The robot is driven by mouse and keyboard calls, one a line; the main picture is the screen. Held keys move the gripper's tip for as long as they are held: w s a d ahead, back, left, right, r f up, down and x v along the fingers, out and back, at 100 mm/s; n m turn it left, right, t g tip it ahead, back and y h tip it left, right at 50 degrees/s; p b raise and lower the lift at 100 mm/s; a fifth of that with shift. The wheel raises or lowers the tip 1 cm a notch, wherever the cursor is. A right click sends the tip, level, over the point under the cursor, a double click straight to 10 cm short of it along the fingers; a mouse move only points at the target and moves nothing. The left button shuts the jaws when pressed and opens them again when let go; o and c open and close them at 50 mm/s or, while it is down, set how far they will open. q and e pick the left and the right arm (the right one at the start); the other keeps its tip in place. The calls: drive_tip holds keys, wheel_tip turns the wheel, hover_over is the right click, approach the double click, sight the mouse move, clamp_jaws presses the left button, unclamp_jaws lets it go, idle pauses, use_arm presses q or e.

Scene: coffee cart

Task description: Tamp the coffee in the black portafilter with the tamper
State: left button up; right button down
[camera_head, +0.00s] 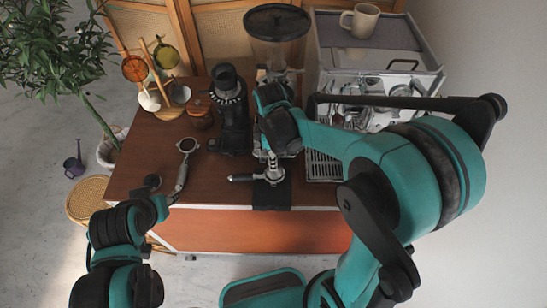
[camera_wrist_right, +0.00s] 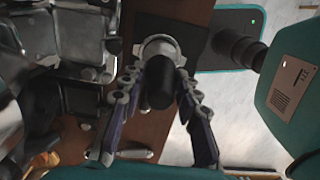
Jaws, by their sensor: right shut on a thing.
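My right gripper (camera_wrist_right: 160,72) is shut on the dark handle of the tamper (camera_wrist_right: 160,92), pointing down over the front of the cart. A silver round rim (camera_wrist_right: 168,46) shows beyond the handle, at the black portafilter's place. In the head view the black portafilter (camera_head: 241,178) sits at the black mat (camera_head: 271,198), its handle pointing left. The tamper is directly above its basket; whether it touches the coffee is hidden. My left gripper (camera_head: 163,204) is at the cart's left front, beside a second, silver-ringed portafilter (camera_head: 187,146); its fingers are not clear.
A grinder (camera_head: 277,25) and the espresso machine (camera_head: 400,85) with a mug (camera_head: 360,20) on top stand at the back. A black device (camera_head: 230,105), a brown jar (camera_head: 198,112) and a cup rack (camera_head: 165,75) are at back left.

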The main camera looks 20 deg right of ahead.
drive_tip(key=shift+r+p, duration=2.25)
drive_tip(key=shift+r, duration=0.85)
drive_tip(key=shift+f, duration=0.1)
